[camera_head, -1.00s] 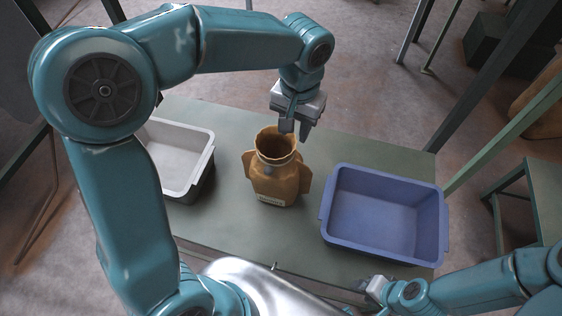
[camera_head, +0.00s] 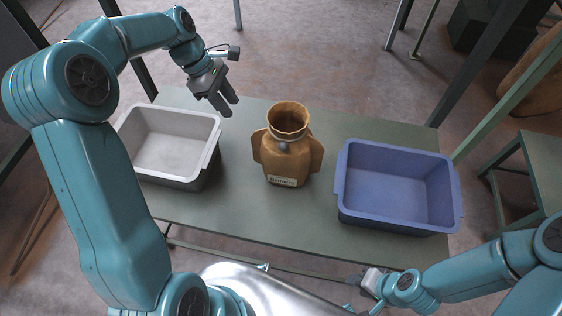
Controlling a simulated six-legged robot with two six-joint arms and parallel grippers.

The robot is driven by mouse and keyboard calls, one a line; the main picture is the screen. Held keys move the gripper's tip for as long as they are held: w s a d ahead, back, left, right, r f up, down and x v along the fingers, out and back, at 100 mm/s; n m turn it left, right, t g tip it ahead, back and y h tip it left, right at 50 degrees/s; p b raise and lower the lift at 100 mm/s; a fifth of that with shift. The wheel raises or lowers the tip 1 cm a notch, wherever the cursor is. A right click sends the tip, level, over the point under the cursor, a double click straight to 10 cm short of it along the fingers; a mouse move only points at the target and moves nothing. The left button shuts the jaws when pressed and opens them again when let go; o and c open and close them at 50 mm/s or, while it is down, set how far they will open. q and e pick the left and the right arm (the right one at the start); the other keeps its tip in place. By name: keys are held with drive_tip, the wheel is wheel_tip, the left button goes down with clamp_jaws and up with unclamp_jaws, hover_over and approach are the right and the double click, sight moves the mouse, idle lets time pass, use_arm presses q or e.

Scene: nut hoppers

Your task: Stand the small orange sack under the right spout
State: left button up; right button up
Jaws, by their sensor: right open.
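An orange-brown sack (camera_head: 289,160) stands upright on the table, with its round mouth open at the top, side flaps and a pale label low on its front. It is between the two bins. My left gripper (camera_head: 230,107) is open and empty, above the table's far side, up and left of the sack and apart from it. My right gripper (camera_head: 370,283) is low at the near edge of the table, apart from the sack; it is open, and nothing shows in it. No spout is in view.
A grey-white bin (camera_head: 215,150) stands left of the sack and a blue bin (camera_head: 342,190) stands right of it; both look empty. The green table (camera_head: 245,215) is clear in front of the sack. Green metal posts (camera_head: 487,115) rise at the right.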

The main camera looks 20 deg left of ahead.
use_arm(q)
drive_tip(key=shift+n, duration=0.3)
drive_tip(key=x, duration=0.5)
drive_tip(key=a+x, duration=0.1)
drive_tip(key=x, duration=1.1)
drive_tip(key=shift+s+a+f, duration=0.1)
drive_tip(key=shift+a+f, duration=0.2)
drive_tip(key=shift+a, duration=0.1)
clamp_jaws()
